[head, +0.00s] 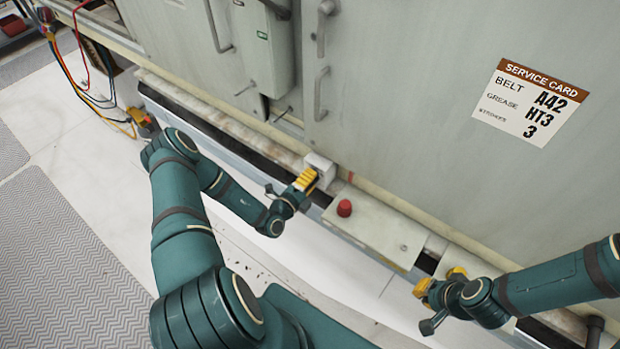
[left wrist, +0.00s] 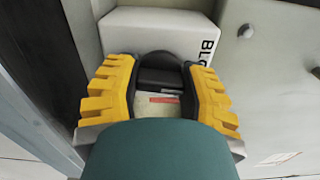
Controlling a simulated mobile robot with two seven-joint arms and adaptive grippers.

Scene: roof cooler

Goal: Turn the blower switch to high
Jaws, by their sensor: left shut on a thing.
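The blower switch box (head: 321,165) is a small white housing on the ledge at the foot of the grey cabinet. In the left wrist view the box (left wrist: 150,32) shows dark lettering starting "BLO", partly cut off by my finger. A dark rounded knob (left wrist: 158,60) on its front sits between my yellow fingers. My left gripper (head: 308,178) is shut on this knob; the fingers also show in the left wrist view (left wrist: 160,75). The knob's pointer and position marks cannot be made out. My right gripper (head: 440,279) is at the lower right, empty, with its yellow fingers apart.
A red button (head: 344,208) stands on a pale panel (head: 375,232) just right of the switch box. A service card (head: 531,103) is on the cabinet wall. Cabinet handles (head: 321,93) stick out above. Colored cables (head: 82,75) run at the upper left. The white floor is largely clear.

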